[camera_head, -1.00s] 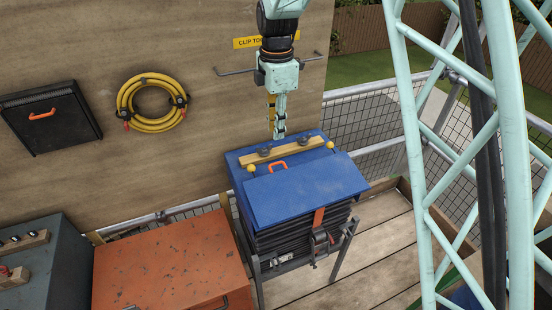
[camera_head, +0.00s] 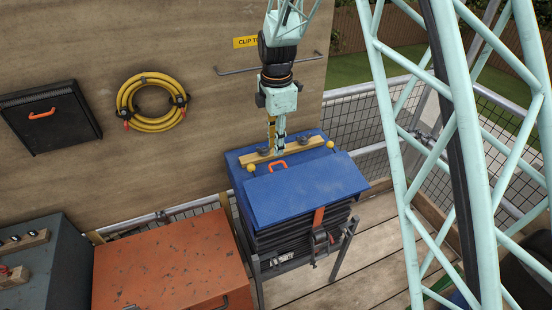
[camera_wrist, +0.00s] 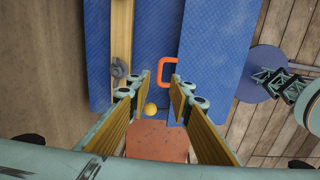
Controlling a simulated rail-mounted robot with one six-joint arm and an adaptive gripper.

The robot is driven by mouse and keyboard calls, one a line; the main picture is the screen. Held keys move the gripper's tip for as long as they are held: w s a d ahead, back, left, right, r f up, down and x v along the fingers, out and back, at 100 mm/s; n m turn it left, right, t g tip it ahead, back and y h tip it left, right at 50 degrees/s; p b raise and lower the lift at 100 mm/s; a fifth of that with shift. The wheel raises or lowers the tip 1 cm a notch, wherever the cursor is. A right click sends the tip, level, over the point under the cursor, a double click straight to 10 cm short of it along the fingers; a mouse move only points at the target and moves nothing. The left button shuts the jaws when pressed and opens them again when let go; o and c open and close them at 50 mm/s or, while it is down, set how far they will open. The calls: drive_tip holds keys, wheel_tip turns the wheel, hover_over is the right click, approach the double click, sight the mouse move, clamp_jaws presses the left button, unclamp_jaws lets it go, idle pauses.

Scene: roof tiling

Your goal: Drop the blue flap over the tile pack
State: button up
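The blue flap (camera_head: 305,190) lies on top of a dark tile pack (camera_head: 285,240) in a metal stand, its front panel tilted and its edge overhanging the front. An orange loop handle (camera_head: 278,166) sits near the panel's back left corner; it also shows in the wrist view (camera_wrist: 168,72). A wooden batten (camera_head: 300,147) with black knobs crosses the cover behind the handle. My gripper (camera_head: 276,148) hangs pointing down, just above the cover by the batten. In the wrist view, its fingers (camera_wrist: 160,88) are apart and empty, with the handle just beyond them.
Small yellow balls (camera_head: 329,144) sit at the panel's back corners. An orange strap (camera_head: 318,220) with a buckle runs down the pack's front. An orange chest (camera_head: 170,265) stands to the left. A wooden wall with a coiled yellow hose (camera_head: 152,118) is behind. Bare planks lie at right.

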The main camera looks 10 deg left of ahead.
sight(276, 163)
drive_tip(key=shift+f, duration=3.25)
clamp_jaws()
